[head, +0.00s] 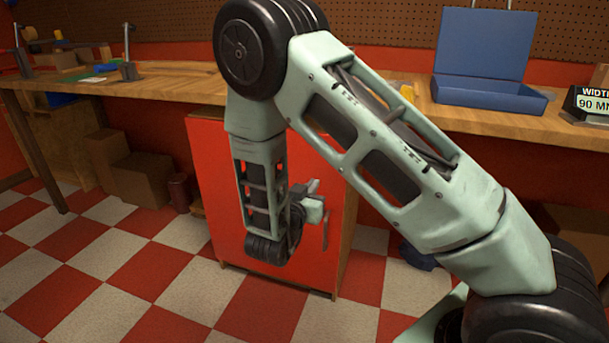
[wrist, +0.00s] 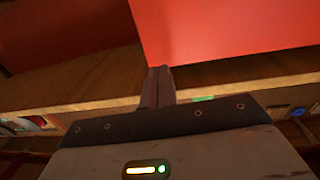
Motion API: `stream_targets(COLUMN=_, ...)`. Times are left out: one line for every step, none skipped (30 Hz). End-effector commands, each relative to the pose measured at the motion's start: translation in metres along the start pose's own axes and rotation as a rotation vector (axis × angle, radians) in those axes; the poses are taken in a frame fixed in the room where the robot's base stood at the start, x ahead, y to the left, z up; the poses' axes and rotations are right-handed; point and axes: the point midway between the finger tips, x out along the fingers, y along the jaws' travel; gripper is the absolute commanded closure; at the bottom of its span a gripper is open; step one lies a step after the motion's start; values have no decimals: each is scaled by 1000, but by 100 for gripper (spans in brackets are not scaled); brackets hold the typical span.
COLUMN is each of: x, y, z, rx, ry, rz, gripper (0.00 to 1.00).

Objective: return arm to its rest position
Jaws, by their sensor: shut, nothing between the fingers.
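My arm is bent in the head view, with its elbow raised above the workbench edge and its forearm hanging down in front of a red cabinet door. My gripper (head: 313,187) is at the lower end, in front of the door and partly hidden by the wrist. In the wrist view my gripper (wrist: 158,72) has its two fingers together, with nothing between them.
A wooden workbench (head: 170,85) runs along the wall, with an open blue box (head: 485,95) on it. The red cabinet (head: 220,180) stands below. Cardboard boxes (head: 135,180) sit under the bench at left. The checkered floor (head: 130,275) in front is clear.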

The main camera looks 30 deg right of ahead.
Motion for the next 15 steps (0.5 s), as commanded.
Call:
stream_targets(x=-2, y=0, z=0, rx=-1, ry=0, rz=-1, gripper=100)
stream_targets(x=-3, y=0, z=0, rx=-1, ry=0, rz=-1, gripper=100)
stream_targets(x=-3, y=0, z=0, rx=-1, ry=0, rz=-1, gripper=100)
stream_targets(x=-3, y=0, z=0, rx=-1, ry=0, rz=-1, gripper=100)
stream_targets(x=-3, y=0, z=0, rx=-1, ry=0, rz=-1, gripper=100)
stream_targets(x=-3, y=0, z=0, rx=-1, ry=0, rz=-1, gripper=100)
stream_targets(x=-4, y=0, z=0, rx=1, ry=-4, rz=-4, gripper=100)
stream_targets(x=-4, y=-2, z=0, rx=5, ry=-16, rz=-11, gripper=100)
stream_targets(x=-6, y=-6, z=1, rx=13, ry=-40, rz=-28, gripper=100)
stream_targets(x=-8, y=-11, z=3, rx=20, ry=-69, rz=-48, gripper=100)
stream_targets(x=-12, y=-16, z=4, rx=30, ry=-105, rz=-72, gripper=100)
stream_targets(x=-18, y=-26, z=7, rx=44, ry=-166, rz=-116, gripper=100)
stream_targets(x=-25, y=-35, z=8, rx=55, ry=-219, rz=-157, gripper=100)
stream_targets(x=-33, y=-45, z=10, rx=64, ry=-278, rz=-203, gripper=100)
stream_targets(x=-48, y=-58, z=12, rx=72, ry=-363, rz=-273, gripper=100)
